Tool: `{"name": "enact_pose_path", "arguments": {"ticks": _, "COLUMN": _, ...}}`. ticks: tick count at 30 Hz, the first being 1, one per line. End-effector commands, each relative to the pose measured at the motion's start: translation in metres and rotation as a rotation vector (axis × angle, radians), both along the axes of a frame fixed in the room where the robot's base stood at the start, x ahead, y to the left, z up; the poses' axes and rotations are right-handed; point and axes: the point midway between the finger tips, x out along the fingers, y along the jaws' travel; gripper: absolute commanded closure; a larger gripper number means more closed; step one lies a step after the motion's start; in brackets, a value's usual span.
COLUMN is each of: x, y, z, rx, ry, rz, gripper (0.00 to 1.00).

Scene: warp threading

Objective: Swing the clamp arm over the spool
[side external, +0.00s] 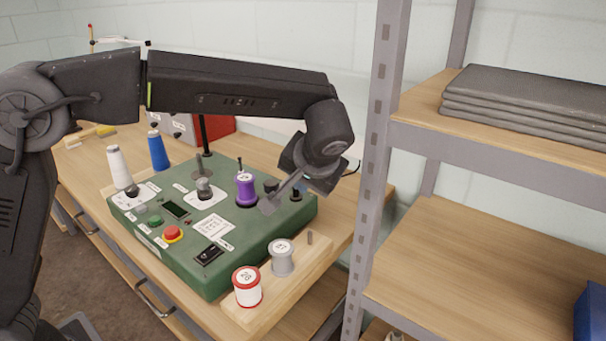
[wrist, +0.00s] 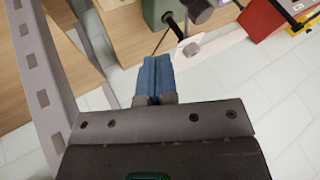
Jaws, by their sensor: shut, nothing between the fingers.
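The purple spool (side external: 245,189) stands upright on the green machine box (side external: 222,257) in the side view, with a thin dark post at its top. A grey bar with a flat end (side external: 268,206), which looks like the clamp arm, slants from beside the spool up towards my gripper (side external: 303,186). Its flat end is to the right of the spool, not over it. My gripper is beyond the right part of the box, partly hidden by my wrist. In the wrist view, my blue fingers (wrist: 155,65) are together and empty. I cannot tell whether they touch the bar.
A red-labelled spool (side external: 247,288) and a grey spool (side external: 282,258) stand on a wooden strip in front. White and blue thread cones (side external: 158,151) stand at the left. A metal shelf upright (side external: 371,180) rises close to the right of my gripper.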

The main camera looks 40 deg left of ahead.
Motion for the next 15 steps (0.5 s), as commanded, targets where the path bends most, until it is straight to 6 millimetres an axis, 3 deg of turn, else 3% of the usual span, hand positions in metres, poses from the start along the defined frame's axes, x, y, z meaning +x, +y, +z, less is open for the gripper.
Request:
{"name": "enact_pose_path", "arguments": {"ticks": 8, "x": 0.019, "y": 0.03, "z": -0.048, "rx": 0.001, "ry": 0.004, "rz": 0.003, "gripper": 1.0}}
{"name": "enact_pose_path", "arguments": {"ticks": 15, "x": 0.018, "y": 0.062, "z": -0.047, "rx": 0.0, "ry": 0.001, "rz": 0.002, "gripper": 1.0}}
